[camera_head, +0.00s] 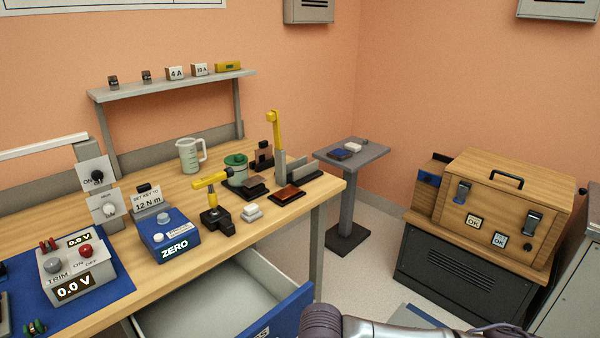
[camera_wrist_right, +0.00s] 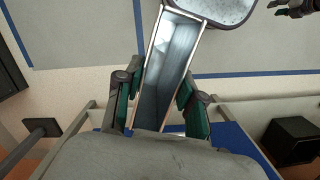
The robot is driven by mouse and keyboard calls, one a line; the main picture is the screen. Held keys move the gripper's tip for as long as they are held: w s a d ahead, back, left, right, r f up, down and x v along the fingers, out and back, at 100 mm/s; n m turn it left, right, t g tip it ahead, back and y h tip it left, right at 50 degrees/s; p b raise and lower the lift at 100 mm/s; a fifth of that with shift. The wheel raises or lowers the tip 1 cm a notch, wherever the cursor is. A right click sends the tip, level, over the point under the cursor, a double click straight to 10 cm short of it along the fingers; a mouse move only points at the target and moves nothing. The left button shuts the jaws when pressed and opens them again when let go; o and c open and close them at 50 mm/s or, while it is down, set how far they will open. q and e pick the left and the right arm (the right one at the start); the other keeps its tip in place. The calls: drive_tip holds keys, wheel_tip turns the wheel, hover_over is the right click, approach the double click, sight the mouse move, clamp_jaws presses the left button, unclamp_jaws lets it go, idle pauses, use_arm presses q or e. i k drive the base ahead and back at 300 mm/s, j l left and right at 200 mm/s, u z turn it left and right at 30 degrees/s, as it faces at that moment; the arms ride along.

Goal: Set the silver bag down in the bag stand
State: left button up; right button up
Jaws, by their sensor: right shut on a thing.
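The silver bag (camera_wrist_right: 165,75) shows in the right wrist view as a long, open-topped silvery sleeve with pale tan rims. My right gripper (camera_wrist_right: 158,103), with green finger pads, is shut on it, one finger on each side. The bag and right gripper are out of the head view. A black base with upright grey plates (camera_head: 301,167) stands at the right end of the workbench in the head view; I cannot tell if it is the bag stand. A dark shape at the wrist view's upper right may be my left gripper (camera_wrist_right: 294,9); its jaws are unclear.
The wooden workbench (camera_head: 115,315) holds a blue ZERO device (camera_head: 168,238), a beaker (camera_head: 190,155) and a yellow-topped tool (camera_head: 212,190). A blue-fronted drawer (camera_head: 285,318) is open below. A small grey pedestal table (camera_head: 365,153) and a wooden case (camera_head: 510,205) stand to the right.

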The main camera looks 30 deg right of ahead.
sight(301, 172)
drive_tip(key=i+l+u, duration=0.1)
drive_tip(key=l, duration=0.45)
drive_tip(key=i+l+u, duration=0.1)
drive_tip(key=l, duration=0.45)
drive_tip(key=i+l+u, duration=0.1)
drive_tip(key=l, duration=0.45)
drive_tip(key=i+l, duration=0.15)
drive_tip(key=l, duration=0.4)
drive_tip(key=i+l+u, duration=0.15)
drive_tip(key=l, duration=0.45)
